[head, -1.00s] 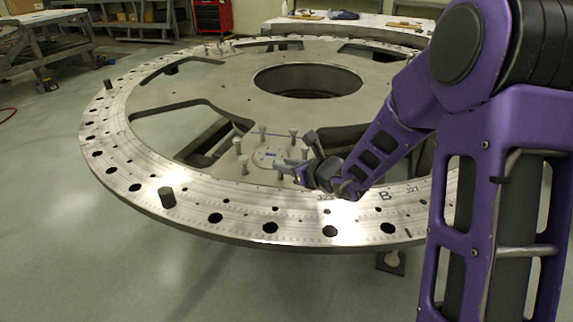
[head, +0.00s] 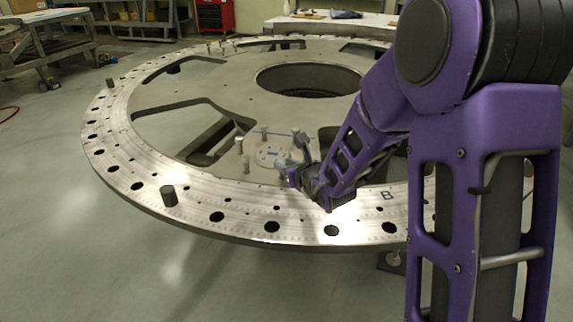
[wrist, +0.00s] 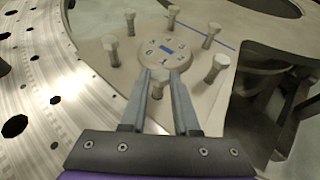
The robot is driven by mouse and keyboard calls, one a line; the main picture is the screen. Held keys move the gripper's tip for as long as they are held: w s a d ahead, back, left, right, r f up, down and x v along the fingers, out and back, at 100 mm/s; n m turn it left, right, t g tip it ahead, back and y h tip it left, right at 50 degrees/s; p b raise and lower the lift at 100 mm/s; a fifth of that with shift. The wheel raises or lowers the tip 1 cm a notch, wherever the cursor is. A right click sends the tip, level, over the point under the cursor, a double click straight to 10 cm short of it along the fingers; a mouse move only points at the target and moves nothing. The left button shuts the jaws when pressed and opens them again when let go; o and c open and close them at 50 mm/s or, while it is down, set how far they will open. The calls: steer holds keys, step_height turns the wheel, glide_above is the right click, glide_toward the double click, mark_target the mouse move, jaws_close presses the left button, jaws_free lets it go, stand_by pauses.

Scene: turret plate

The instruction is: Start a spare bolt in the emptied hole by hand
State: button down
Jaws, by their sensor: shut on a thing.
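My gripper (wrist: 159,73) is over the inner part of the large metal turret plate (head: 221,84). In the wrist view its two grey fingers are shut on a bolt (wrist: 158,85), which sits upright between them at the near side of a round disc (wrist: 165,55). I cannot tell whether this bolt is clear of the surface. Several other bolts stand around the disc, one at its left (wrist: 111,48) and one at its right (wrist: 215,67). In the head view my gripper (head: 290,166) hides part of the disc (head: 268,157). I cannot make out which hole is the emptied one.
The plate's rim (head: 215,217) has a ring of dark holes and a dark upright peg (head: 169,195). A wide opening (wrist: 272,85) lies right of the bolt group in the wrist view. Benches and a red cabinet (head: 214,15) stand behind.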

steer(key=shift+f, duration=0.15)
steer(key=c, duration=0.6)
jaws_free()
